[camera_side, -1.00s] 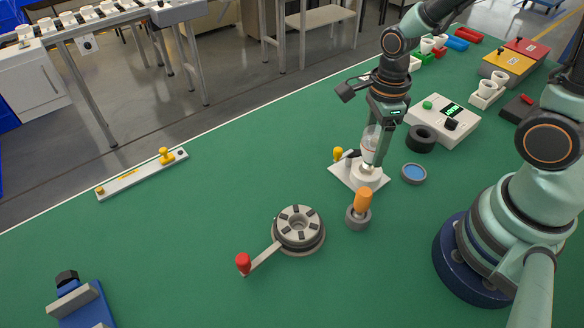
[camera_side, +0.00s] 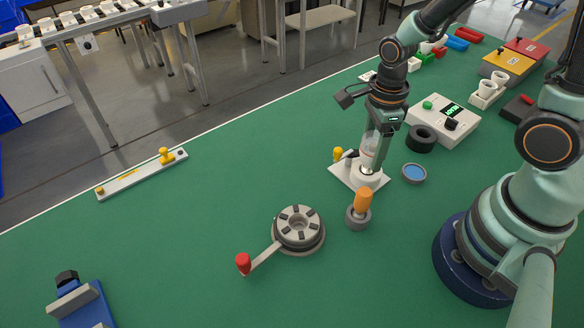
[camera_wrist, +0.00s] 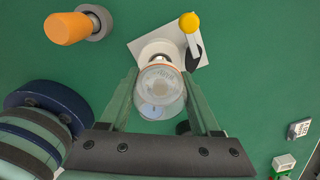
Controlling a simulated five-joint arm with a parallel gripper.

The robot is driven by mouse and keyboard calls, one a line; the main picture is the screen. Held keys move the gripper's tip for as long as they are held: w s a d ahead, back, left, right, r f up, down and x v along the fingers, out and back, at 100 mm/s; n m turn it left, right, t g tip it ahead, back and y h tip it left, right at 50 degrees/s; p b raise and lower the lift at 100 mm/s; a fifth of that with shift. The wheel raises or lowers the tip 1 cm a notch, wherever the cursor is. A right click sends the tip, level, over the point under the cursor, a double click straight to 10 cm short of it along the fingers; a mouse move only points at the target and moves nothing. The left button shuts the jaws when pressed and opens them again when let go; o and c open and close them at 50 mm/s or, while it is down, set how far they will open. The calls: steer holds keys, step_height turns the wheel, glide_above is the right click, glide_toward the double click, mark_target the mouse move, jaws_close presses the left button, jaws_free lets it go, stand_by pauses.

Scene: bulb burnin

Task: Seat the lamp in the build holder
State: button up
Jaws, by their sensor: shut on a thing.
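My gripper (camera_side: 372,148) is shut on a clear glass lamp (camera_side: 370,143), its fingers on either side of the glass. The lamp is upright, over the white build holder (camera_side: 345,171), a square plate with a round socket and a yellow-knobbed lever (camera_side: 338,154). In the wrist view the lamp (camera_wrist: 160,88) sits between the fingers, in front of the socket, with the holder's plate (camera_wrist: 138,46) and yellow knob (camera_wrist: 189,22) behind it. The lamp's lower end meets the socket top in the side view; how deep it sits I cannot tell.
An orange-handled tool (camera_side: 362,202) in a grey stand is close in front of the holder. A blue-topped dish (camera_side: 413,173), a black ring (camera_side: 421,138) and a white meter box (camera_side: 443,119) are to the right. A grey rotary fixture (camera_side: 298,230) is front left.

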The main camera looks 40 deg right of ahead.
steer(key=shift+f, duration=0.8)
stand_by(0.6)
steer(key=o, duration=1.4)
step_height(320, 180, up, 12)
steer(key=shift+r, duration=0.1)
